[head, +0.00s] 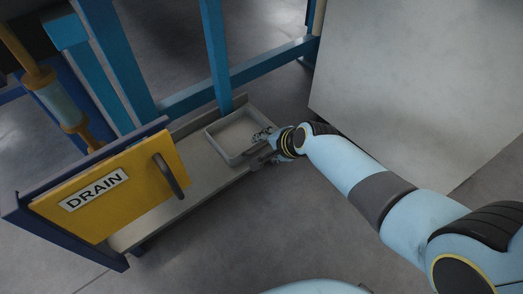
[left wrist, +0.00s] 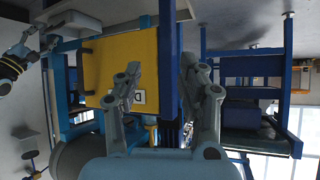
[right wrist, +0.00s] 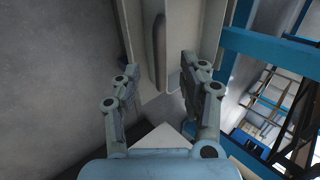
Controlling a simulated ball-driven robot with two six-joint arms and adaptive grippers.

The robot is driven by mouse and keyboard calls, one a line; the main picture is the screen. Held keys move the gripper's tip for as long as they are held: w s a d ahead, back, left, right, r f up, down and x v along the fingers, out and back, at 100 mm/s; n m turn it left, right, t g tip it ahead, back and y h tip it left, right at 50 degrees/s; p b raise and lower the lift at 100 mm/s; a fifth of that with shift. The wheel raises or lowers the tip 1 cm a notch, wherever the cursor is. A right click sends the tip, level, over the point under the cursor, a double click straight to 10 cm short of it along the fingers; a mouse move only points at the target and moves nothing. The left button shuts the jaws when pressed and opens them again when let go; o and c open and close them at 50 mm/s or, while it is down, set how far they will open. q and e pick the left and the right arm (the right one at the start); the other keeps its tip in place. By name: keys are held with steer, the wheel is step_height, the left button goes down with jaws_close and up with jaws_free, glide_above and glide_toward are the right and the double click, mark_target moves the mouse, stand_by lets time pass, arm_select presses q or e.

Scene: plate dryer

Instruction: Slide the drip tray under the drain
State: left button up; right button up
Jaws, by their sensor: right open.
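The drip tray (head: 213,143) is a shallow, open grey tray on the right end of a low grey shelf. The yellow drain panel (head: 145,187) has a "DRAIN" label and a dark upright handle, and stands at the shelf's left end, apart from the tray. My right gripper (head: 262,149) is at the tray's right end and partly hides it. In the right wrist view its fingers are apart, with a grey bar (right wrist: 160,50) ahead between them. My left gripper (left wrist: 160,98) shows only in its wrist view, open and empty, with the yellow panel (left wrist: 112,62) beyond it.
Bare shelf (head: 205,180) lies between the tray and the drain panel. A blue upright post (head: 217,60) stands behind the tray. A large pale panel (head: 425,75) stands at the right, behind my right arm. Grey floor is clear in front.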

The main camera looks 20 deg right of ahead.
mark_target(253, 152)
steer(key=b+x, duration=0.2)
steer(key=shift+w+a+f, duration=0.1)
steer(key=shift+w+f, duration=0.1)
steer(key=shift+f, duration=0.15)
arm_select(q)
steer(key=w+d+r+m+t+h, duration=0.1)
steer(key=w+r+t, duration=0.6)
steer(key=r, duration=0.5)
steer(key=shift+w+d+h, duration=0.25)
steer(key=shift+w+h, duration=0.05)
steer(key=shift+w, duration=0.6)
arm_select(e)
steer(key=shift+w, duration=0.15)
steer(key=shift+c, duration=0.2)
jaws_close()
arm_select(q)
steer(key=shift+r, duration=0.1)
